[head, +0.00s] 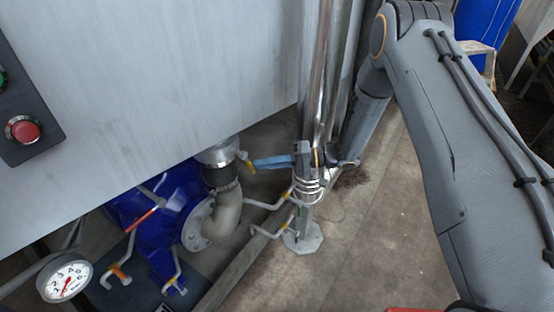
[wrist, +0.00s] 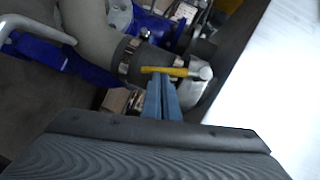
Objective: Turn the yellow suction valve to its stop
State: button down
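The yellow suction valve handle (head: 247,163) is a small lever on the pipe fitting above the dark hose of the blue pump. In the wrist view, the yellow handle (wrist: 165,71) lies crosswise, with its pivot end at the right on a pale metal fitting (wrist: 196,90). My gripper (head: 256,163) has blue-grey fingers that reach left, with the tips right beside the handle. In the wrist view, my gripper's fingers (wrist: 162,78) are together, with their tips at the handle's edge. The handle does not appear to be between them. Whether they touch it I cannot tell.
A large grey panel (head: 160,70) overhangs the pump, with a red button (head: 22,130) at left. A grey elbow pipe (head: 226,214), the blue pump (head: 160,215), a gauge (head: 66,279) and other levers are below. A shiny vertical pipe (head: 316,80) stands close to my gripper.

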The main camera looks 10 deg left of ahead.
jog(key=shift+s+a+f+m+g+y+b, duration=0.3)
jog(key=shift+s+a+f+m+y+b, duration=0.3)
jog(key=shift+s, duration=0.35)
jog(key=shift+f, duration=0.1)
jog(key=d, duration=1)
jog(key=shift+w, duration=0.45)
